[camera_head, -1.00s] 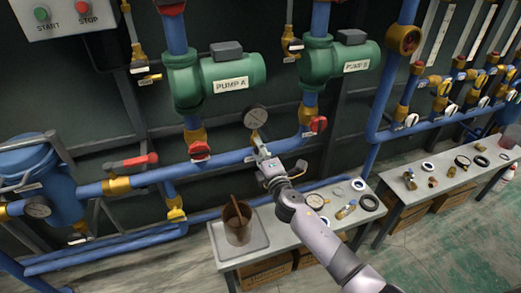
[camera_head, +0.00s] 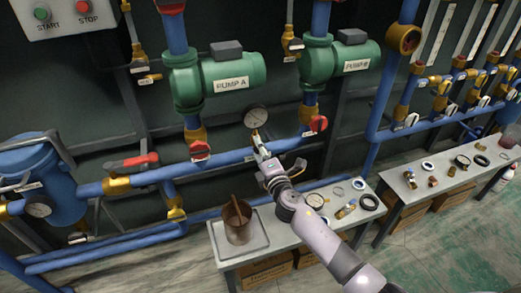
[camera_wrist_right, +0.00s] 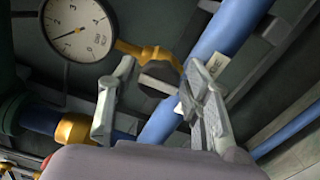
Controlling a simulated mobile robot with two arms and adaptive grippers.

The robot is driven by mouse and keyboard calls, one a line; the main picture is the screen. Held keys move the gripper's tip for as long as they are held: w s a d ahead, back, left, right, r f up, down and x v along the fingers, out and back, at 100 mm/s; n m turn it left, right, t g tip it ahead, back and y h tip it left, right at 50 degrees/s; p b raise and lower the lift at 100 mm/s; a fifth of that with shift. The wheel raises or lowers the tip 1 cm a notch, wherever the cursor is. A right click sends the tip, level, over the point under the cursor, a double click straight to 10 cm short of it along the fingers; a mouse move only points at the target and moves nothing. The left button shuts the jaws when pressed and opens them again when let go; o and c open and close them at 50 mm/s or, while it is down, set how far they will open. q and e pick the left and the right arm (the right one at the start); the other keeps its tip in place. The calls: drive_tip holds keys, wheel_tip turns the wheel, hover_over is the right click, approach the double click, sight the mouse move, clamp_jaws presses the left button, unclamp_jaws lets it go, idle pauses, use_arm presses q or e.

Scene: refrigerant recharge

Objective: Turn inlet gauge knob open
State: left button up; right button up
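The inlet gauge (camera_head: 255,117) is a round white dial below the Pump A and Pump B units, mounted on the blue pipe. In the right wrist view the gauge (camera_wrist_right: 80,27) is at the upper left, with a brass stem (camera_wrist_right: 145,50) curving right toward the blue pipe. My right gripper (camera_head: 262,152) is just below the gauge. My left gripper is not in view.
Red-handled valves (camera_head: 200,150) sit on the pipes on both sides of the gauge. A grey bench (camera_head: 225,258) below holds a brown pot (camera_head: 238,220) in a tray and small fittings. A blue tank (camera_head: 40,180) stands at the left.

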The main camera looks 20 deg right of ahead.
drive_tip(key=shift+o, duration=0.7)
drive_tip(key=s, duration=1.2)
drive_tip(key=shift+d, duration=0.2)
